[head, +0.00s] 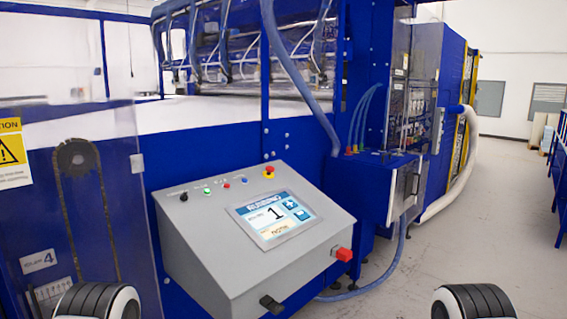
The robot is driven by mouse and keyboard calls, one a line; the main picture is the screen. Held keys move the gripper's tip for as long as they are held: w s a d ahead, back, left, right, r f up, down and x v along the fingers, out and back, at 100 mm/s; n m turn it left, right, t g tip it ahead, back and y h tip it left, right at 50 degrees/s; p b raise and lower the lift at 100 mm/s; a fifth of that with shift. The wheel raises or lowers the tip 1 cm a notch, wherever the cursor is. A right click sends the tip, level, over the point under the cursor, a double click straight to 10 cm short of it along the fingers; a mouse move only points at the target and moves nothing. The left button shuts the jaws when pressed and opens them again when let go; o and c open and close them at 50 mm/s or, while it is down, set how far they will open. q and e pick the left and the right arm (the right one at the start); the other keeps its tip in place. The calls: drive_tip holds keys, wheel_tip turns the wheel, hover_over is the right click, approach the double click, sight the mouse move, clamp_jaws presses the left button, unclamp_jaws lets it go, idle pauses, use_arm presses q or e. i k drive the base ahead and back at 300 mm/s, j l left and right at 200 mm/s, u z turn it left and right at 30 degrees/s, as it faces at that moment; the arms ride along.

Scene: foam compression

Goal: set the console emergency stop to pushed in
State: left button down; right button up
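The grey console (190,240) stands in front of the blue machine, with a sloped top panel. At the panel's upper right edge is a small red button on a yellow base (268,171), which looks like the emergency stop. It is too small to tell whether it is in or out. A larger red block-like knob (344,254) sticks out at the console's lower right front. Neither of my grippers shows. Only dark ribbed, white-edged parts that look like my own arms show at the bottom left and bottom right, apart from the console.
A black handle (271,303) sits low in front. A clear guard panel (95,210) stands left. Grey floor (460,220) is open to the right.

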sight(269, 169)
drive_tip(key=i+l+z, duration=0.65)
drive_tip(key=l, duration=0.15)
drive_tip(key=k, duration=0.05)
